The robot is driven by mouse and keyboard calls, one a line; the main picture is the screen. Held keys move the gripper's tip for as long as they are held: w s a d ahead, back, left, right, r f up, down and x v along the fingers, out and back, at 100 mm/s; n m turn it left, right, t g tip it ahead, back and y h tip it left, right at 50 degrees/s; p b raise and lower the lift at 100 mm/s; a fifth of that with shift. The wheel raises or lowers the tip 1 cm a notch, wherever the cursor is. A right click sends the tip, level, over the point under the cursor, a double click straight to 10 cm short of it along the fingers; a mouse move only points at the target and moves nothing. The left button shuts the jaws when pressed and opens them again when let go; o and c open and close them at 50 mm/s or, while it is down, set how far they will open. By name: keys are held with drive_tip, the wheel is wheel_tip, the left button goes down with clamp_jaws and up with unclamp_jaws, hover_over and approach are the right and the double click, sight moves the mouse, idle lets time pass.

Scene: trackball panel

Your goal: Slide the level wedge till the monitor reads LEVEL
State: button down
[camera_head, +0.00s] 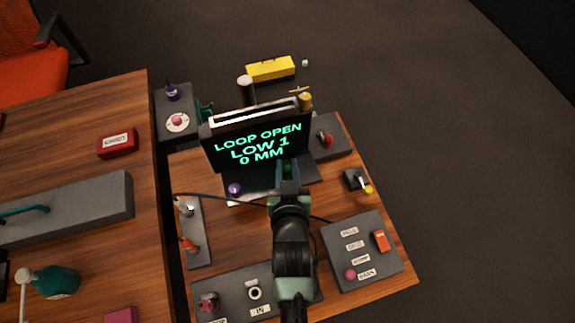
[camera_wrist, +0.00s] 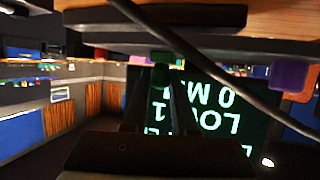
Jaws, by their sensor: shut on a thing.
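The monitor (camera_head: 258,138) stands at the back of the panel table and reads LOOP OPEN, LOW 1, 0 MM in green letters. Its screen (camera_wrist: 208,112) also shows upside down in the wrist view. My gripper (camera_head: 287,170) is in front of the monitor's lower right part. In the wrist view my gripper (camera_wrist: 160,76) is shut on a small green piece (camera_wrist: 161,57), which may be the level wedge's grip. The wedge's body cannot be made out clearly. My arm hides part of the dark plate below the screen.
A purple ball (camera_head: 234,189) sits left of my gripper, and a dark cable runs past it. A red-handled lever plate (camera_head: 338,147) is at the right. A label panel (camera_head: 345,278) is at front right. A wooden desk (camera_head: 75,240) stands to the left.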

drive_tip(key=shift+s+a, duration=0.15)
drive_tip(key=shift+a, duration=0.35)
drive_tip(key=shift+d, duration=0.15)
drive_tip(key=c, duration=1)
unclamp_jaws()
drive_tip(key=shift+d, duration=0.15)
drive_tip(key=o, duration=0.3)
drive_tip(key=v, duration=1.3)
